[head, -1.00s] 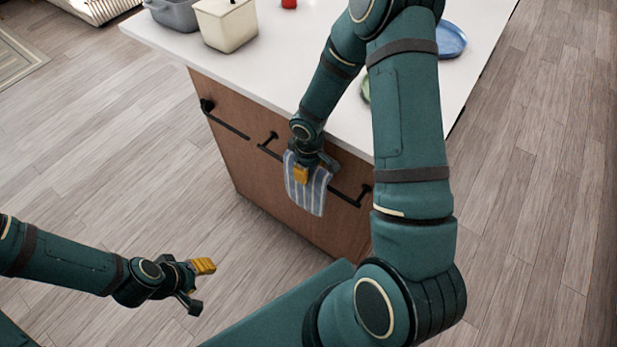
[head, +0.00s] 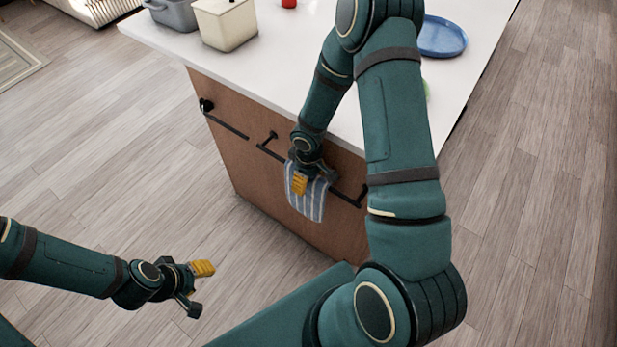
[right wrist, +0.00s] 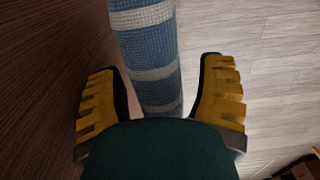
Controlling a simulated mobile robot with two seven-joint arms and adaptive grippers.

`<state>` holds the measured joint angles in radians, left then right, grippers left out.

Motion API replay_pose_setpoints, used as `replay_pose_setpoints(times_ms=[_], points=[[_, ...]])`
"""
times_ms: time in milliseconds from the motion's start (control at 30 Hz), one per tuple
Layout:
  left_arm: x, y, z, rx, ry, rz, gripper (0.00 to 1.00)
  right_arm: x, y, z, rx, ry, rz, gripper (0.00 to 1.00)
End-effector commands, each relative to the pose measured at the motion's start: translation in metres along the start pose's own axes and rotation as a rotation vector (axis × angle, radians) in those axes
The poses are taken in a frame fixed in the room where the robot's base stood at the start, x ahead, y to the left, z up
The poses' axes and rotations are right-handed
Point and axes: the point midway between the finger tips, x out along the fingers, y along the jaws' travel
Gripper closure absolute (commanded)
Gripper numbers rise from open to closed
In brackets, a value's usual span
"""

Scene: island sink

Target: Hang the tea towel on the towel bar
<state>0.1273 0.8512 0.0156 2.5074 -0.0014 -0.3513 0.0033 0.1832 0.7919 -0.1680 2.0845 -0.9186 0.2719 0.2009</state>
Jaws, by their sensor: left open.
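The blue-and-white striped tea towel (head: 312,205) hangs down at the black towel bar (head: 346,198) on the wooden side of the island. Its upper part is partly hidden by my right gripper (head: 306,180), so I cannot see fully how it lies over the bar. In the right wrist view the towel (right wrist: 150,50) runs between the two yellow-padded fingers of my right gripper (right wrist: 162,100). These fingers stand apart, with a clear gap on the right side. My left gripper (head: 198,287) is open and empty over the floor at the lower left, away from the towel.
Another black bar section (head: 228,126) runs left of the towel. The white countertop (head: 270,70) above carries a cream container (head: 226,24), a grey tub (head: 172,14), a red item (head: 289,3) and a blue plate (head: 442,36). The floor around the island is clear.

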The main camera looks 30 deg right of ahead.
Motion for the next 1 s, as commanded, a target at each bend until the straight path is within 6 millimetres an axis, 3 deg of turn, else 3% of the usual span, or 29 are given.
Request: replay_pose_setpoints(times_ms=[200,633,1000], points=[[-0.005,0.002,0.000,0.000,-0.002,0.000,0.53,-0.001,0.000,0.000,0.000,0.000,0.000,0.31],[-0.022,0.008,0.001,-0.002,-0.008,0.000,0.53,-0.066,0.004,0.009,0.000,0.003,0.001,0.31],[-0.023,0.008,0.001,-0.003,-0.006,0.000,0.53,-0.074,0.004,0.010,0.000,0.000,0.000,0.31]])
